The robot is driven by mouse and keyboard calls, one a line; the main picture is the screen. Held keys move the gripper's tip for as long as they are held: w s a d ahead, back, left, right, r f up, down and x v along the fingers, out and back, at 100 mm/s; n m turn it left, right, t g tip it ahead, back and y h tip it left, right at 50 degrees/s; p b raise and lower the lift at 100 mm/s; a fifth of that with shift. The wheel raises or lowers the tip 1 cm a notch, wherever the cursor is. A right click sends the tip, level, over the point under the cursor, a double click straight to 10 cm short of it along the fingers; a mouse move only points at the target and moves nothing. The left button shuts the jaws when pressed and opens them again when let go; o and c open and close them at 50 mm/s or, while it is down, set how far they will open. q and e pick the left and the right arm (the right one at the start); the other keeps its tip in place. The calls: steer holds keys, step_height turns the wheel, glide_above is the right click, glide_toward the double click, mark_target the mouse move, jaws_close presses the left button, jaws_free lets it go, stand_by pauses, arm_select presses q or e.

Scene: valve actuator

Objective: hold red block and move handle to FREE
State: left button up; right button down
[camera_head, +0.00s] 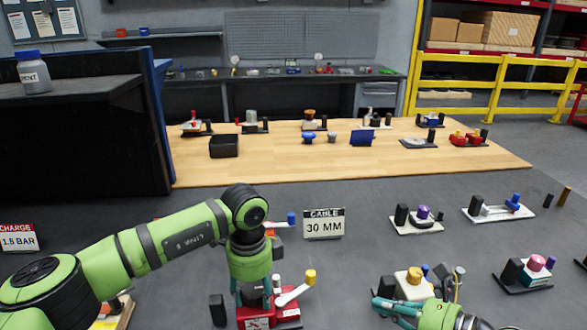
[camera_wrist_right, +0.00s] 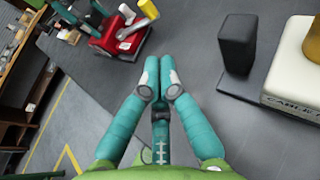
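The red valve actuator (camera_head: 287,312) stands at the bottom middle of the head view. Its pale handle (camera_head: 292,295) ends in a yellow knob (camera_head: 310,277) and points up and right. My left gripper (camera_head: 255,297) points down at the red block on its left part, with a finger on each side, seemingly closed on it; the contact is partly hidden. My right gripper (camera_wrist_right: 158,62) has its fingertips together and empty, apart from the red actuator (camera_wrist_right: 118,42) and yellow knob (camera_wrist_right: 149,8), which show beyond it in the right wrist view. I cannot read a FREE mark.
A black post (camera_head: 217,310) stands left of the actuator. A white unit with a yellow knob (camera_head: 414,276) and black block (camera_head: 387,287) is close to my right gripper. A CABLE 30 MM sign (camera_head: 324,223) stands behind. Several other units lie on the right.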

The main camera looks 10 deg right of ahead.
arm_select(q)
steer(key=o, duration=0.3)
steer(key=shift+f, duration=0.1)
